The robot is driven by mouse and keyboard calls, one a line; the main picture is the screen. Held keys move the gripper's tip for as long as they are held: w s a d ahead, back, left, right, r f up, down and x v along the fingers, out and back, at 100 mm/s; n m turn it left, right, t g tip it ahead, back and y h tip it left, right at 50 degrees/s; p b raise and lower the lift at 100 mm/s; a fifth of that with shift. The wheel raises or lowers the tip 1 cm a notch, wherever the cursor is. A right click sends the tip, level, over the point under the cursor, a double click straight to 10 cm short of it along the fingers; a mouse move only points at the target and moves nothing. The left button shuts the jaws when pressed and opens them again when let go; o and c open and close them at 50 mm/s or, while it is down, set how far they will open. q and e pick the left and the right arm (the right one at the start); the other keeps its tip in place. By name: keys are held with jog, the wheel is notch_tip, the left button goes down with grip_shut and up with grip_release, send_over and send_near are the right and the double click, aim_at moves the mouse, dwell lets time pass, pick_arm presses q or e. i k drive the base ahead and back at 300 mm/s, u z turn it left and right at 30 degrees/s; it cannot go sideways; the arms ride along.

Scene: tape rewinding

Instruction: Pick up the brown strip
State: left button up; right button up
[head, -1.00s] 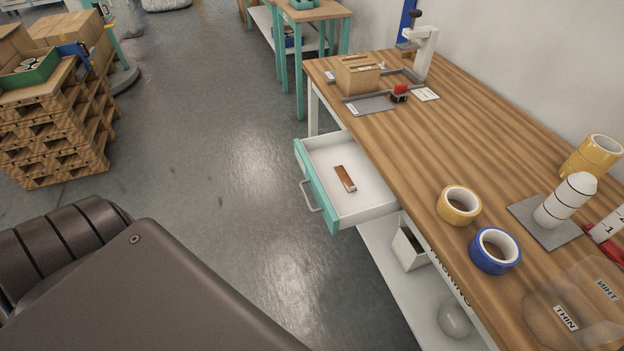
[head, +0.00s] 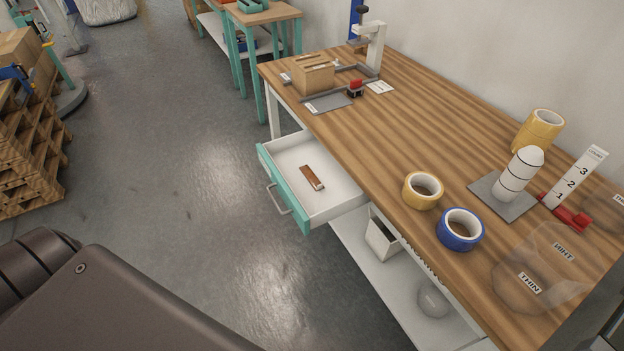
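The brown strip (head: 312,177) lies flat in the open drawer (head: 289,160) under the left edge of the workbench. The drawer is white inside with a teal front and a grey handle. The strip is small and brown, with a paler end at the front. Nothing covers it. Neither of my grippers shows in the head view. Only a dark brown part of my own body fills the lower left corner.
The wooden workbench (head: 450,140) holds a yellow tape roll (head: 411,195), a blue tape roll (head: 444,236), a white cylinder (head: 517,177) on a grey plate and a wooden block (head: 313,78). Stacked pallets (head: 30,150) stand at left. The floor between is clear.

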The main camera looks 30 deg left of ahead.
aim_at(316, 183)
jog(key=k, duration=0.5)
jog(key=u, duration=1.25)
jog(key=i, duration=0.85)
jog(key=z, duration=1.85)
